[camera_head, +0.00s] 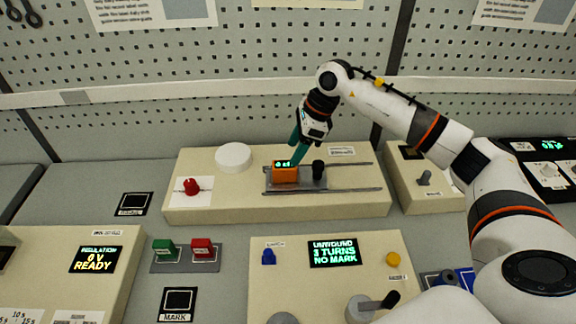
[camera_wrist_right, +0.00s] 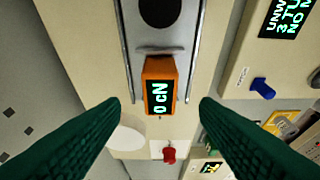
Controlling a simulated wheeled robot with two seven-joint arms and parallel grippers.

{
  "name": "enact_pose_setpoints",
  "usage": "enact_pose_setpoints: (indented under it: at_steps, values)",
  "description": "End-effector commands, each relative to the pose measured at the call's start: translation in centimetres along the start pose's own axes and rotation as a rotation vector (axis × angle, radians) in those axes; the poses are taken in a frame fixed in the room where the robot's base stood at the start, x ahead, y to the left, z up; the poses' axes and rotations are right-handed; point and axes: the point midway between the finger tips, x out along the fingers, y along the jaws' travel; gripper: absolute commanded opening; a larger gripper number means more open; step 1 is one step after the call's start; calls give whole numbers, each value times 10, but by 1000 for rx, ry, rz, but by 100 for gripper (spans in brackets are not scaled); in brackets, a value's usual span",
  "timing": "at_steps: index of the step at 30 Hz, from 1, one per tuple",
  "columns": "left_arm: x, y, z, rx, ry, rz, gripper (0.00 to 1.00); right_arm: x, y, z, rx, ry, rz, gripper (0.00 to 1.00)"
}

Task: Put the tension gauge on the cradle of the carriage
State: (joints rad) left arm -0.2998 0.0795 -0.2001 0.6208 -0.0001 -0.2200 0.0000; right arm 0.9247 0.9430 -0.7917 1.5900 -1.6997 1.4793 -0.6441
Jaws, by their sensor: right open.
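The tension gauge is a small orange box (camera_head: 285,175) with a lit display; in the right wrist view the gauge (camera_wrist_right: 147,68) reads "0 cN". It sits on the grey carriage (camera_head: 305,184), at its left end, beside a black knob (camera_head: 319,168). The carriage also shows in the right wrist view (camera_wrist_right: 178,40). My right gripper (camera_head: 298,158) is above the gauge with its green fingers pointing down. In the wrist view its fingers (camera_wrist_right: 160,108) are spread wide, one on each side of the gauge and apart from it. My left gripper is not in view.
Two rails (camera_head: 345,190) run along the cream block (camera_head: 220,208) under the carriage. A white disc (camera_head: 233,157) and a red knob (camera_head: 191,186) stand left of it. In front are a panel reading "UNWOUND 3 TURNS NO MARK" (camera_head: 334,253) and green (camera_head: 164,248) and red (camera_head: 202,248) switches.

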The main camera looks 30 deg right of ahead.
Motion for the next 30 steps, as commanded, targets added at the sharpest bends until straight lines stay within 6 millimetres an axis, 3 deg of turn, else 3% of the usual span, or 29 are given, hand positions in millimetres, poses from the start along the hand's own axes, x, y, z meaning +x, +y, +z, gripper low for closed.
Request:
enact_pose_setpoints:
  at_steps: [4, 9, 30]
  values:
    - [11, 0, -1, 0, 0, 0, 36, -25, 1, 1, 0, 0, 4, 56]
    - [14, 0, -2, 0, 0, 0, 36, -42, 0, 0, 0, 0, 1, 56]
    - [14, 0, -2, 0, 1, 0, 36, -45, 0, 0, 0, 0, -1, 56]
